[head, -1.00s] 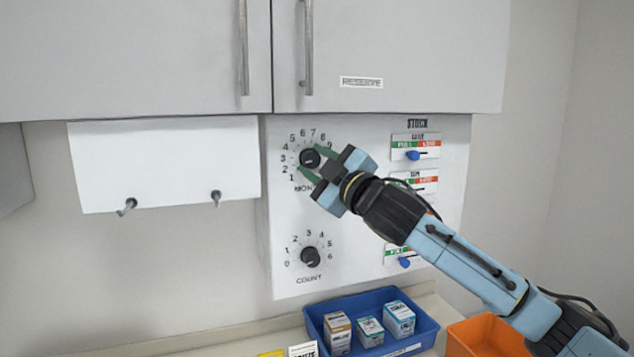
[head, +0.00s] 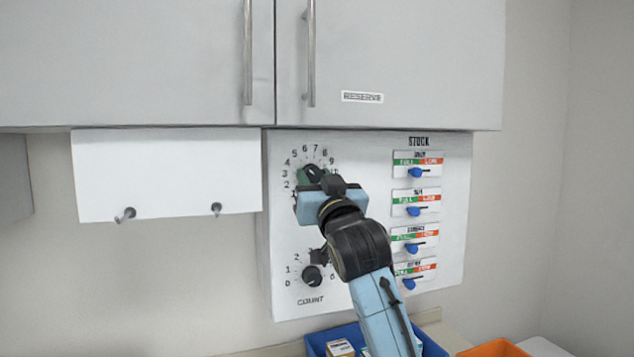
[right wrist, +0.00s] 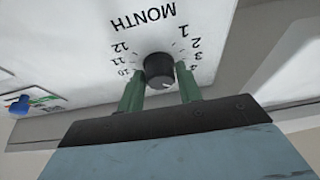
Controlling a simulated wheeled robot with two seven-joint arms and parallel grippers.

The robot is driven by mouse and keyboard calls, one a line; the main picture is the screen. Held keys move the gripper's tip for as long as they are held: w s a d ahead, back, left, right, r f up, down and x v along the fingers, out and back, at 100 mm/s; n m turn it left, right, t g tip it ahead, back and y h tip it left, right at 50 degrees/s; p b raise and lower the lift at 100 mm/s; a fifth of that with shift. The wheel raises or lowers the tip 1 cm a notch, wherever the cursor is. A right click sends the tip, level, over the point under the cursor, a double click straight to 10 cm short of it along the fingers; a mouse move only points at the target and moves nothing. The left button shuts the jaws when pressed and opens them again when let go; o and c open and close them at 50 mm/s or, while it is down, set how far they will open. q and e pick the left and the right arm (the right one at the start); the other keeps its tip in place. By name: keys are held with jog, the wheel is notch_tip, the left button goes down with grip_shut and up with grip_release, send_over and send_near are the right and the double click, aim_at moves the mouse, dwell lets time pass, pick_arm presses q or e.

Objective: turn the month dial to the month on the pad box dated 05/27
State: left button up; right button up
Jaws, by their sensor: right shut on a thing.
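The black round month dial (head: 311,172) is on the white wall panel (head: 285,225), with numbers around it. My right gripper (head: 316,177) is at it from below and right. In the right wrist view the month dial (right wrist: 159,70) sits between the two green fingers, which are shut on its sides. A faint pale mark shows on its lower edge there, but the numbers behind the gripper are hidden, so its setting cannot be read. A pad box (head: 340,347) shows at the bottom edge; no date is legible. My left gripper is out of view.
The count dial (head: 312,276) is just below, close to my right arm. Stock sliders with blue knobs (head: 415,172) line the panel's right side. Grey cabinets (head: 400,60) hang above. A blue tray (head: 318,337) and an orange bin (head: 497,348) are below.

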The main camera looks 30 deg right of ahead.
jog(key=shift+m+h, duration=0.6)
jog(key=shift+m, duration=0.9)
jog(key=shift+r, duration=0.1)
jog(key=o, duration=1)
jog(key=b+v, duration=0.2)
jog(key=v, duration=1.1)
jog(key=shift+s+a, duration=0.2)
